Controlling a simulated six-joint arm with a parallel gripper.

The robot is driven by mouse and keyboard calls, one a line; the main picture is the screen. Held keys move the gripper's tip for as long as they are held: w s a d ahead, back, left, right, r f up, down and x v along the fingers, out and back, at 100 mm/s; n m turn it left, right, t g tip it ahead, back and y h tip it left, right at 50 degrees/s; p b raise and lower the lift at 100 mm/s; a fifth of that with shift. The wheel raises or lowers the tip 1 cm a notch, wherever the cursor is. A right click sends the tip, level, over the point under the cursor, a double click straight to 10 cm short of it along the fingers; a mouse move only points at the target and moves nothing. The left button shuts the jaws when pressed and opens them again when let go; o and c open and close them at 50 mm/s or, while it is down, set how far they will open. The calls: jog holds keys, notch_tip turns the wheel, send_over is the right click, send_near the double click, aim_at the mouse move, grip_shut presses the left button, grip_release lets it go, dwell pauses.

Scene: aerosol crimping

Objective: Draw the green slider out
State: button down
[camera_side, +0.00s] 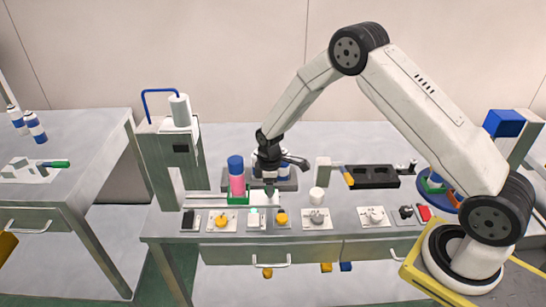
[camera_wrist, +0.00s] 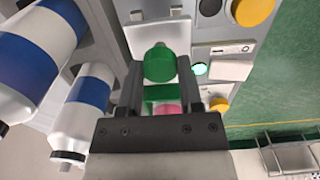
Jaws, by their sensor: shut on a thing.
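The exact contact is partly hidden by the fingers.
The press (camera_side: 160,150) stands left of the slider. White cans with blue bands (camera_wrist: 82,105) stand close beside my gripper. Several small panels with buttons (camera_side: 222,220) line the front edge.

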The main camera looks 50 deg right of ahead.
jog(key=shift+s+d, duration=0.15)
jog(key=shift+d, duration=0.1)
jog(key=shift+c, duration=1.3)
grip_release()
jog(key=shift+a, duration=0.1)
jog(key=shift+r, duration=3.9)
